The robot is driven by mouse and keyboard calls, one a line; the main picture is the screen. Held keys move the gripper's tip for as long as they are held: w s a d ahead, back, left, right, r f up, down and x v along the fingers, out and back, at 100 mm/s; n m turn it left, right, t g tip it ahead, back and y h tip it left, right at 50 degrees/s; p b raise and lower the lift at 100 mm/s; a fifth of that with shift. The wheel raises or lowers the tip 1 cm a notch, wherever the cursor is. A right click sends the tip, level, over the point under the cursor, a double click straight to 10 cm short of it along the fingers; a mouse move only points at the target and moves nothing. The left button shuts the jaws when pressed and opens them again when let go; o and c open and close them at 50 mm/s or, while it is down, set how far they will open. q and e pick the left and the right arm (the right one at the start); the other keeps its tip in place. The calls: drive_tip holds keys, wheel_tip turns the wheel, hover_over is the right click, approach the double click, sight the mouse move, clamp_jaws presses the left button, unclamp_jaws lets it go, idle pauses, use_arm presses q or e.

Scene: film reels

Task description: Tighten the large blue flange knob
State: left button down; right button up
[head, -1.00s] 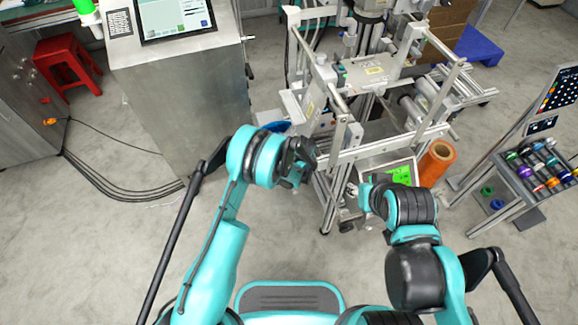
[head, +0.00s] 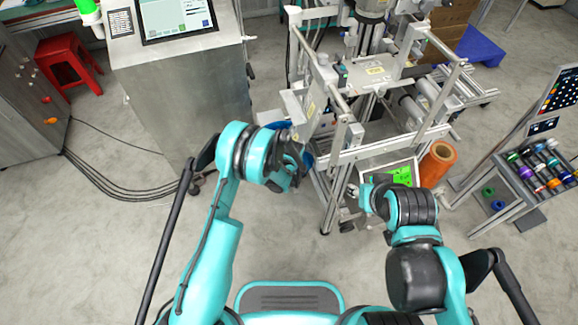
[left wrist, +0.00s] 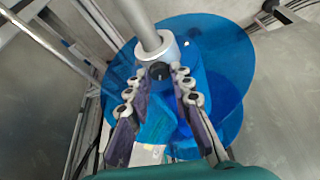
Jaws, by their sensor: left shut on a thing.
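In the left wrist view, the large blue flange (left wrist: 232,75) is a round translucent disc on a grey metal shaft (left wrist: 148,25). A blue knob (left wrist: 156,118) with a dark centre shows at its hub. My left gripper (left wrist: 164,82) has its two padded fingers on either side of the knob, shut on it. In the head view, my left gripper (head: 294,166) is at the machine's left side, with a blue edge of the flange (head: 308,160) beside it; the knob is hidden there. My right gripper (head: 359,196) is in front of the machine, and its fingers are too small to read.
The metal-framed machine (head: 375,75) stands ahead, with a green-lit screen (head: 395,172) low on its front. An orange roll (head: 437,165) is to its right. A steel cabinet (head: 190,100) stands left, and a rack of coloured rolls (head: 540,170) right. Open floor lies between.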

use_arm(q)
drive_tip(key=c, duration=1.6)
unclamp_jaws()
drive_tip(key=v, duration=1.2)
drive_tip(key=shift+o, duration=1.4)
drive_tip(key=shift+d+f, duration=0.1)
drive_tip(key=shift+d, duration=0.05)
drive_tip(key=w+f+n, duration=0.1)
drive_tip(key=f, duration=0.2)
drive_tip(key=w+f+n+y, duration=0.1)
drive_tip(key=w+f+n, duration=0.1)
drive_tip(key=f, duration=0.2)
drive_tip(key=w+f+n+y, duration=0.1)
drive_tip(key=f, duration=0.3)
drive_tip(key=shift+w+n, duration=0.3)
